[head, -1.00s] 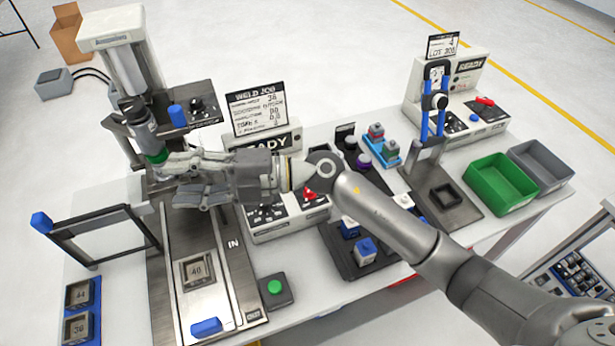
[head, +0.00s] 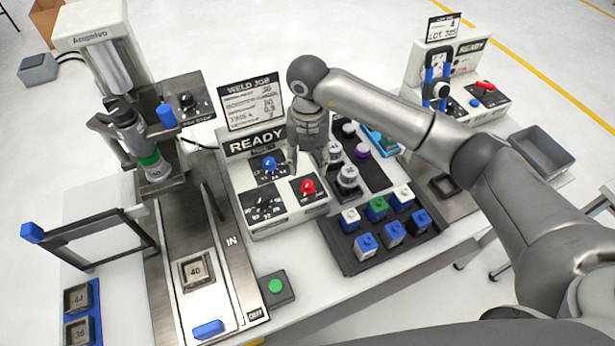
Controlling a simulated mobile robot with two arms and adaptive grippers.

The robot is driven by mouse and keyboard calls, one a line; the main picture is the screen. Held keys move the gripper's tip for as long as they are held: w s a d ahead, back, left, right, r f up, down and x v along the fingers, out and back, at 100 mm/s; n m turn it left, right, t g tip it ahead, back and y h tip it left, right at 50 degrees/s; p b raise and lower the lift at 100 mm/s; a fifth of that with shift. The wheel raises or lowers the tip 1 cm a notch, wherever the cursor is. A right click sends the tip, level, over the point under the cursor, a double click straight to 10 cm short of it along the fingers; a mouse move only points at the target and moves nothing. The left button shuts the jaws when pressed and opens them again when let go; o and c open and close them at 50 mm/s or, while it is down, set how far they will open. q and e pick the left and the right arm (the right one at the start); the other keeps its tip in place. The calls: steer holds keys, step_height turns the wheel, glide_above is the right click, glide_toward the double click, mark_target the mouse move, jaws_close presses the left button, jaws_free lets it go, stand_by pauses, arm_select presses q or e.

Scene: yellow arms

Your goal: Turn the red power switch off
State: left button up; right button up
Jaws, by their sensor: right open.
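A red switch knob (head: 308,187) sits on the right part of the sloped panel of the control box (head: 262,224) marked READY. My right gripper (head: 309,166) points down just above and behind this knob. Its fingers are spread with nothing visible between them, and I see no contact with the knob. A second red handle (head: 485,86) sits on another READY box at the far right. The left gripper is not in view.
A blue knob (head: 270,164) and a black dial are close beside the red knob. A black tray (head: 345,258) with several coloured blocks stands to the right. A weld job sign (head: 251,105) stands behind the box. A green button (head: 275,287) is in front.

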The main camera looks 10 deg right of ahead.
mark_target(308, 183)
step_height(308, 183, down, 7)
steer(key=shift+f+p, duration=0.1)
steer(key=shift+p, duration=1)
steer(key=shift+f, duration=0.5)
jaws_close()
